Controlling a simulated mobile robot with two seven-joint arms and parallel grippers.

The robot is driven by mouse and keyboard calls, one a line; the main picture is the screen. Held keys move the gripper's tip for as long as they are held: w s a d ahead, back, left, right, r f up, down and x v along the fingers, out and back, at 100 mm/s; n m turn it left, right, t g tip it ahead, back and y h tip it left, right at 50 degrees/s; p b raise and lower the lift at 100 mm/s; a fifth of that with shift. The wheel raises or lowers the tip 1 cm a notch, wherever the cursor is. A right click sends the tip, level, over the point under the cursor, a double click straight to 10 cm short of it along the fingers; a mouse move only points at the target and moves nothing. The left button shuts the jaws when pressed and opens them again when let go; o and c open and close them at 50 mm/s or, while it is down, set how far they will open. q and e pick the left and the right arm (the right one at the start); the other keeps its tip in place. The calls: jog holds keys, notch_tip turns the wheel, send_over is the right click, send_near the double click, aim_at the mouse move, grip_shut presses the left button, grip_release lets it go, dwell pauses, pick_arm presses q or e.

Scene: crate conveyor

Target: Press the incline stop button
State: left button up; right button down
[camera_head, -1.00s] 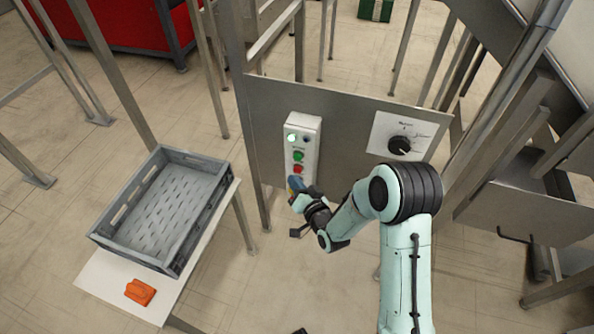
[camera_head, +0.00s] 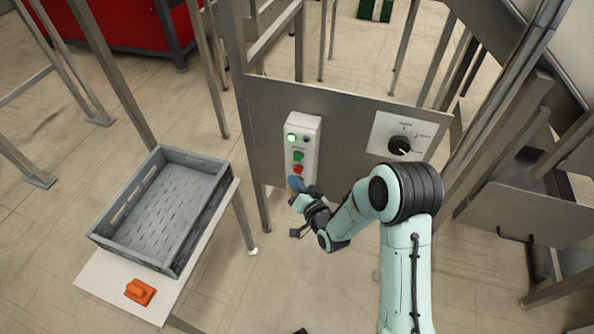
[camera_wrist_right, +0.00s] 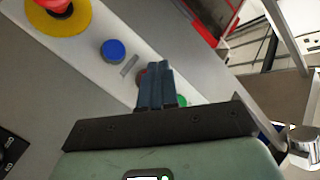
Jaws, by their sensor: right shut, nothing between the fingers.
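A pale control box (camera_head: 302,147) is fixed to a grey metal panel. It has a lit green lamp (camera_head: 291,137) at the top, a green button (camera_head: 299,156) and a red button (camera_head: 297,169) under it. My right gripper (camera_head: 295,181) is shut and empty, its fingertips at the lower part of the box, just below the red button in the head view. In the right wrist view, the dark blue fingers (camera_wrist_right: 155,72) partly cover the red button (camera_wrist_right: 141,76). I cannot tell whether they touch it. My left gripper is not in view.
In the wrist view, a blue button (camera_wrist_right: 112,50) and a red mushroom button (camera_wrist_right: 55,5) on a yellow base lie beyond the fingers. A black rotary knob (camera_head: 399,146) is to the right. A grey crate (camera_head: 208,164) and an orange object (camera_head: 140,292) rest on a white surface at left.

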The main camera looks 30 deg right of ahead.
jog(key=shift+w+d+b, duration=0.25)
jog(key=shift+d+b, duration=0.1)
jog(key=shift+w+d+b, duration=0.3)
jog(key=shift+d, duration=0.05)
dwell(0.8)
dwell(0.3)
jog(key=shift+s+a+b, duration=0.4)
jog(key=shift+s+a, duration=0.15)
jog(key=shift+a, duration=0.1)
jog(key=shift+s+a+b, duration=0.9)
jog(key=shift+s+a, duration=0.75)
jog(key=shift+a, duration=0.25)
